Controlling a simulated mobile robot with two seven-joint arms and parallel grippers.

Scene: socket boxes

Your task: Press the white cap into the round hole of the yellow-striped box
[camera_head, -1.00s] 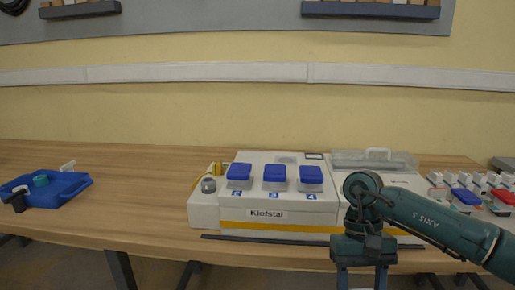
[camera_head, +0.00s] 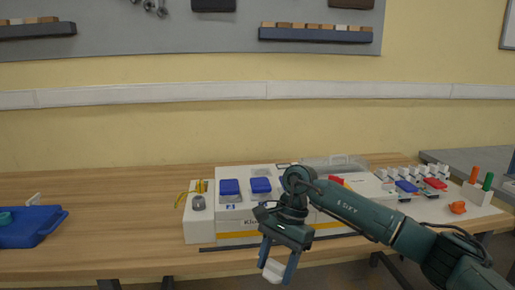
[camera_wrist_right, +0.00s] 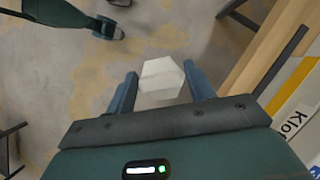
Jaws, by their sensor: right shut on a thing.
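The yellow-striped box (camera_head: 199,229) is white, stands on the bench and carries blue lids and black lettering. My right arm covers part of its front and top, and I cannot make out its round hole. My right gripper (camera_head: 277,269) is shut on the white cap (camera_head: 272,272), in front of the bench edge and below the box top. In the right wrist view the cap (camera_wrist_right: 161,80) is a pale, faceted piece between the two fingers, above the floor. The box's striped front (camera_wrist_right: 293,88) shows there at the right. My left gripper is not in view.
A blue tray (camera_head: 35,228) lies at the left of the bench. A grey knob (camera_head: 198,202) sits at the box's left end. At the right are a red and a blue switch (camera_head: 407,186) and orange and green pegs (camera_head: 487,181). The bench between tray and box is clear.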

